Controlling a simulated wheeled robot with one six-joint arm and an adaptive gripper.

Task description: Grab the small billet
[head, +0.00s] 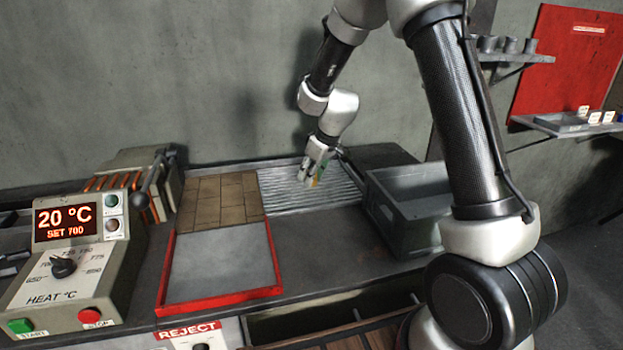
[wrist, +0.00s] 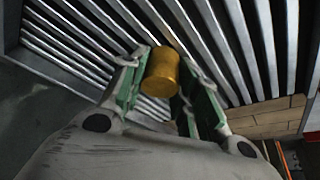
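The small billet is a short brass-yellow cylinder (wrist: 161,75). In the wrist view it sits between the two green-padded fingers of my gripper (wrist: 160,92), with its round end facing the camera. The fingers look open around it, with a narrow gap on the left side. Contact on the right side is hard to judge. In the head view my gripper (head: 311,178) points down at the ribbed metal rack (head: 340,191). Only a small orange-yellow bit of the billet (head: 315,182) shows there, the rest being hidden by the fingers.
Brown tiles (head: 220,198) lie left of the rack, and a red-rimmed tray (head: 278,290) is in front of them. A grey bin (head: 412,240) stands close on the right. A heater control box (head: 75,270) is at the far left.

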